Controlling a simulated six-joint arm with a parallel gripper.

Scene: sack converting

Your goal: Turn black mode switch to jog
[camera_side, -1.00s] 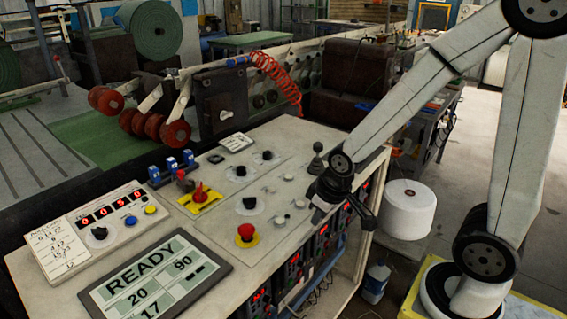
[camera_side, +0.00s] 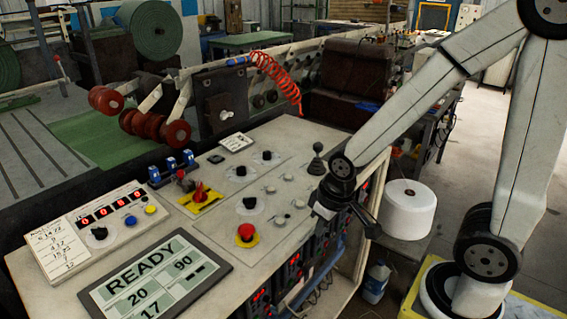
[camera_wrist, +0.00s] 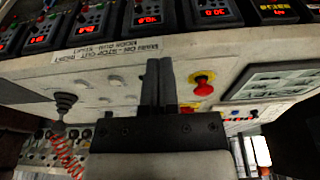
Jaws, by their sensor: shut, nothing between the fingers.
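Several black rotary knobs show in the side view: one at the panel's back (camera_side: 267,156), one left of it (camera_side: 240,171), one nearer the front (camera_side: 249,203), and one on the small counter box (camera_side: 99,233). I cannot read which is the mode switch or where jog is marked. My gripper (camera_side: 325,212) is over the panel's right front edge, right of the knobs and apart from them. In the wrist view, its dark fingers (camera_wrist: 158,62) are together and empty, covering part of the panel. No black knob shows clearly there.
A red mushroom button (camera_side: 246,233) on a yellow base is left of my gripper. A red switch (camera_side: 201,193) is farther left. A joystick (camera_side: 317,159) stands behind my gripper. A tilted READY screen (camera_side: 156,277) is at the front left. A white spool (camera_side: 408,208) stands right of the console.

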